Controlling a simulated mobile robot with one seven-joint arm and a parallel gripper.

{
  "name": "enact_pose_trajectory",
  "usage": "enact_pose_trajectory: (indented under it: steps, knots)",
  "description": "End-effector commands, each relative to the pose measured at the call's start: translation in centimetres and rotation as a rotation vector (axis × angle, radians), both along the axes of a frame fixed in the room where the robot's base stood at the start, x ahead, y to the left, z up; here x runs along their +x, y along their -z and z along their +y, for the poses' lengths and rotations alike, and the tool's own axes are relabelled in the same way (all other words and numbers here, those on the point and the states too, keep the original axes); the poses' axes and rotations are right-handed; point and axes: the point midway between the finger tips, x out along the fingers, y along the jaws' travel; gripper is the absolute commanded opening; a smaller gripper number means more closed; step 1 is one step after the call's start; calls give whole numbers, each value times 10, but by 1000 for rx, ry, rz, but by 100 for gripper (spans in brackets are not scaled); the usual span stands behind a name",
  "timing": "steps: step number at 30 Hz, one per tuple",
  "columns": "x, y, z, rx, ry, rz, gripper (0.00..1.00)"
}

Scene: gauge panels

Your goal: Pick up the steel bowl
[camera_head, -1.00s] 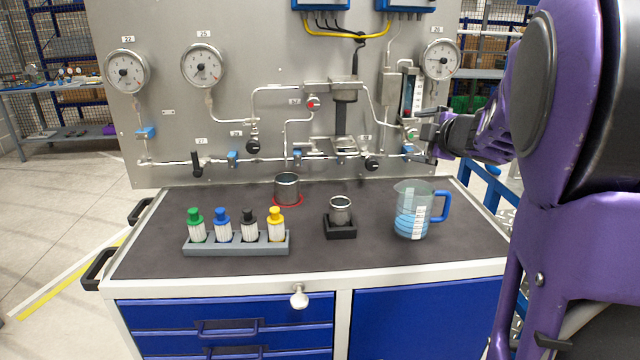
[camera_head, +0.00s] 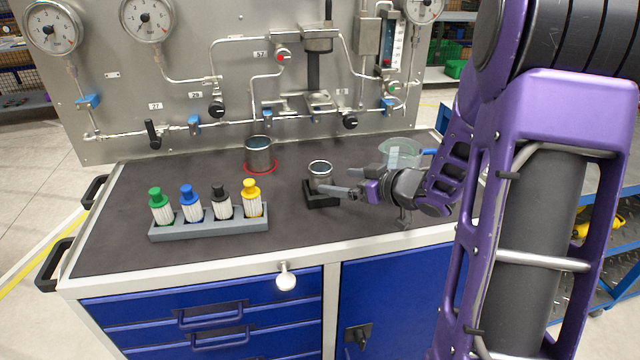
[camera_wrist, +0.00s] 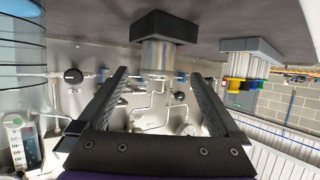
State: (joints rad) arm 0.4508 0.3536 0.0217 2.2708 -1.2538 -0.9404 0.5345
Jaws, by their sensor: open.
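A small open-topped steel vessel (camera_head: 320,171), the smaller of two, stands upright in a black square holder (camera_head: 322,200) on the dark worktop. The wrist view is upside down; there the vessel (camera_wrist: 157,56) shows below the holder (camera_wrist: 165,26), in line with the gap between my fingers. My gripper (camera_head: 338,192) is open and empty, low over the worktop at the right of this vessel. I cannot tell whether the fingertips are level with it. A larger steel vessel (camera_head: 259,156) stands in a red ring (camera_head: 262,170) further back. Neither is labelled as the bowl.
A grey rack (camera_head: 210,229) with several coloured-cap bottles stands to the left. A clear jug (camera_head: 400,150) with a blue handle stands behind my gripper, partly hidden. The gauge panel (camera_head: 200,60) with pipes and valves rises at the back.

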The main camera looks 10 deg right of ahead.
Motion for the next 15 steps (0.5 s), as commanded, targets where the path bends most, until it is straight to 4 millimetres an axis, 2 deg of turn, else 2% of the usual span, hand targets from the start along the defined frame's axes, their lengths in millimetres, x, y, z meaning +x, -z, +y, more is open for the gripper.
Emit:
enact_pose_trajectory:
  steps: [6, 15]
  knots:
    - [36, 19, 23, -1, -3, -1, 100]
    - [57, 28, 34, -3, 0, -2, 100]
